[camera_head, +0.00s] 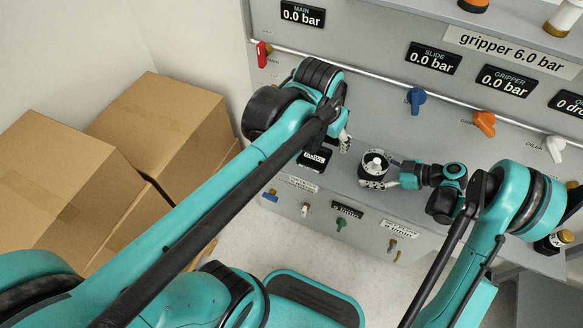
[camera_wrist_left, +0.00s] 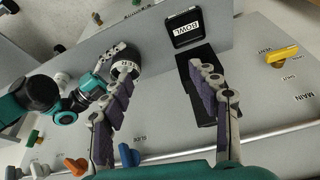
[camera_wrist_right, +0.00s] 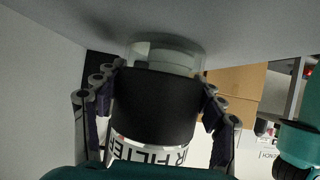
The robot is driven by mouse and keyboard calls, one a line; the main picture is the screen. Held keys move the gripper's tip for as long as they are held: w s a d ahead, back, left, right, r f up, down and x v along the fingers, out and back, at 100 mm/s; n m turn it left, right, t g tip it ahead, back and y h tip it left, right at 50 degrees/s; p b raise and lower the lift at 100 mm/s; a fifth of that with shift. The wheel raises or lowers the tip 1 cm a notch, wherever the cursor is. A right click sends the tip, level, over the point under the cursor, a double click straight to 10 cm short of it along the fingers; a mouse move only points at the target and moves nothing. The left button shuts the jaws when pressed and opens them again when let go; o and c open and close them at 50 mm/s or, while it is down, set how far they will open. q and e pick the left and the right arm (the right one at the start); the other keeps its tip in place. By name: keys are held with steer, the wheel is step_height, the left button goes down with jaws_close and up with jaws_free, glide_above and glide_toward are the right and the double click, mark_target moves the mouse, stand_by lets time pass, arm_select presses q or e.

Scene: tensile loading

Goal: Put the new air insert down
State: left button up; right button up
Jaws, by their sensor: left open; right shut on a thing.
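The air filter (camera_head: 375,164) is a round housing with a white piece visible inside its top. I cannot tell whether that piece is the new air insert. My right gripper (camera_head: 388,176) is shut on the filter. The right wrist view shows its black body (camera_wrist_right: 155,105) between the fingers, a filter label on one end and a clear ring on the other. My left gripper (camera_head: 344,140) is open, above the panel to the left of the filter. In the left wrist view (camera_wrist_left: 160,75) nothing shows held between its fingers.
Blue (camera_head: 416,98), orange (camera_head: 484,122) and white (camera_head: 554,147) knobs stand behind. Cardboard boxes (camera_head: 62,185) stand to the left.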

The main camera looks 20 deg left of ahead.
arm_select(q)
steer(key=s+a+f+n+t, duration=0.2)
steer(key=s+a+f, duration=0.3)
steer(key=s, duration=0.4)
steer(key=shift+a+f+t+y, duration=0.15)
steer(key=shift+a+t+y, duration=0.15)
steer(key=shift+t, duration=0.2)
arm_select(e)
steer(key=o, duration=1)
steer(key=shift+c, duration=0.2)
steer(key=shift+d, duration=0.1)
